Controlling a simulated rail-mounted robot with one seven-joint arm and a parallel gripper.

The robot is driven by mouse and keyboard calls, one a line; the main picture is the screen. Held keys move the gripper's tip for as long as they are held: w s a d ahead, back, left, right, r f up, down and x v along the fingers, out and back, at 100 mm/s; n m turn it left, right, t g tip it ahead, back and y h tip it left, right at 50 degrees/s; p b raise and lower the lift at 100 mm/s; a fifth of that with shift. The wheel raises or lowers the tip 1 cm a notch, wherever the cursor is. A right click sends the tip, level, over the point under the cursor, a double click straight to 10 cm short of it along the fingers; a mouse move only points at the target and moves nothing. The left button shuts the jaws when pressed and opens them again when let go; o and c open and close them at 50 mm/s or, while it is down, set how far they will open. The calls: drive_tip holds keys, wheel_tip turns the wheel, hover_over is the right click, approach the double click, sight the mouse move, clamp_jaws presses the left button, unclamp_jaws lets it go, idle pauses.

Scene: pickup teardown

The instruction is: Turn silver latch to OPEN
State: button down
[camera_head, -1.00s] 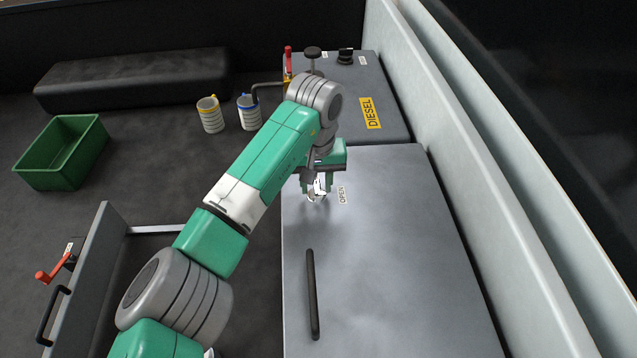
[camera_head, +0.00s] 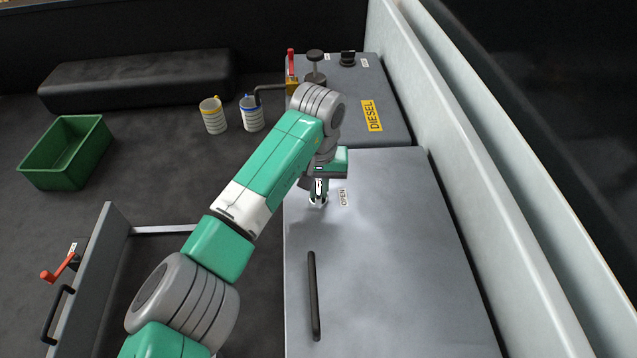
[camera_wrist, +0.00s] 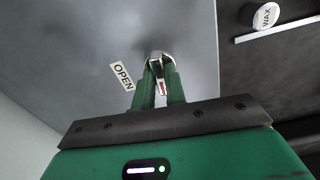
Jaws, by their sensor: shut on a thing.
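The silver latch (camera_head: 318,202) sits on the grey lid (camera_head: 390,260), left of the OPEN label (camera_head: 343,197). In the wrist view the latch's round silver base (camera_wrist: 166,57) is just beyond the fingertips, and the OPEN label (camera_wrist: 121,75) is to its left. My gripper (camera_head: 319,190) points down at the latch. In the wrist view my gripper (camera_wrist: 160,76) is shut on the latch's narrow handle, which carries a red mark. The fingers hide part of the handle.
A black bar handle (camera_head: 313,295) is nearer on the lid. Behind stands a grey DIESEL tank (camera_head: 395,110) with a red lever (camera_head: 291,65). A pale wall (camera_head: 480,170) runs along the right.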

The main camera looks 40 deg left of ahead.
drive_tip(key=m+p, duration=0.3)
drive_tip(key=shift+r, duration=0.2)
drive_tip(key=m+p, duration=0.2)
drive_tip(key=m, duration=0.2)
drive_tip(key=shift+f+m, duration=0.1)
drive_tip(key=shift+m, duration=0.3)
drive_tip(key=m+p, duration=0.1)
drive_tip(key=m, duration=0.3)
drive_tip(key=shift+f+m+p, duration=0.1)
drive_tip(key=shift+m+p, duration=0.5)
drive_tip(key=shift+m, duration=1.8)
drive_tip(key=c, duration=1.4)
unclamp_jaws()
drive_tip(key=shift+c, duration=0.2)
